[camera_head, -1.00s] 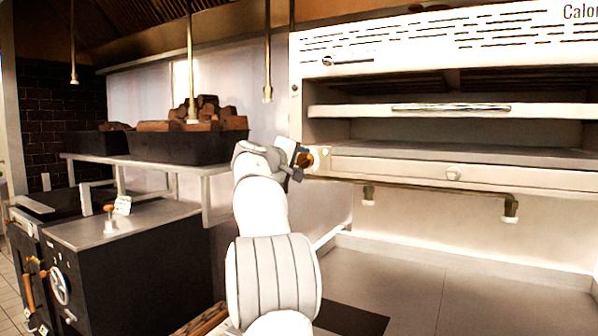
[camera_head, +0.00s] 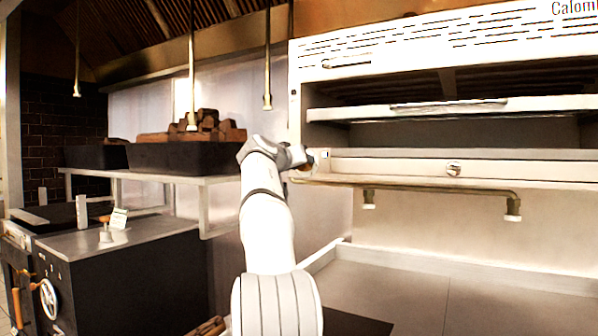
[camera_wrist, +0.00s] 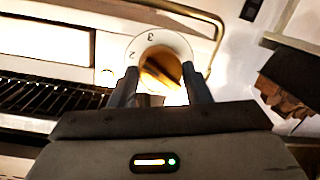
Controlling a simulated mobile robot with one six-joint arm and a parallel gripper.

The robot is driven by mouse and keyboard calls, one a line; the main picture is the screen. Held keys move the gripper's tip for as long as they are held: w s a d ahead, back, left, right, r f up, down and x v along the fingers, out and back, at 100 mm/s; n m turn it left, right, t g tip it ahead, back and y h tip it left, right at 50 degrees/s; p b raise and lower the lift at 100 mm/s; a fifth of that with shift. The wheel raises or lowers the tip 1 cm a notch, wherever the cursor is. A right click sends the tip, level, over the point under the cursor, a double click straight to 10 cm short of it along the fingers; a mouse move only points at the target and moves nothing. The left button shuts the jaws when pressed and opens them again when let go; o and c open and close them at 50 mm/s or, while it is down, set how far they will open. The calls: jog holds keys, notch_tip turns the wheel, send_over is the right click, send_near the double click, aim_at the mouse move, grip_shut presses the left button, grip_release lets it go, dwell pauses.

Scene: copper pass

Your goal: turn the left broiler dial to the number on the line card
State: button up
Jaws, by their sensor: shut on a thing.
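The left broiler dial (camera_wrist: 160,70) shows in the wrist view as an orange-brown knob on a white number plate. A 3 and a 2 can be made out on the plate; other marks are hard to read. My gripper (camera_wrist: 160,88) has one finger on each side of the knob and is shut on it. In the head view my gripper (camera_head: 308,160) is at the left end of the broiler's front panel and mostly hides this dial. The small white line card (camera_head: 118,219) stands on the steel counter at the left; its number is too small to read.
A second, pale dial (camera_head: 453,168) sits further right on the broiler panel. A pipe rail (camera_head: 430,188) runs below it. A shelf (camera_head: 190,179) with dark tubs of brown blocks stands left of my arm. The counter below the broiler (camera_head: 440,284) looks clear.

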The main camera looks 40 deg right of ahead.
jog(key=shift+f+m+t+b, duration=0.1)
jog(key=shift+m+t+b, duration=0.15)
jog(key=shift+m+b, duration=0.95)
jog(key=shift+f+m+t+b, duration=0.1)
jog(key=shift+m+t+b, duration=0.3)
jog(key=shift+m, duration=1.4)
jog(key=o, duration=1)
jog(key=shift+d, duration=0.1)
jog(key=shift+b+v, duration=1.6)
jog(key=shift+v, duration=2.3)
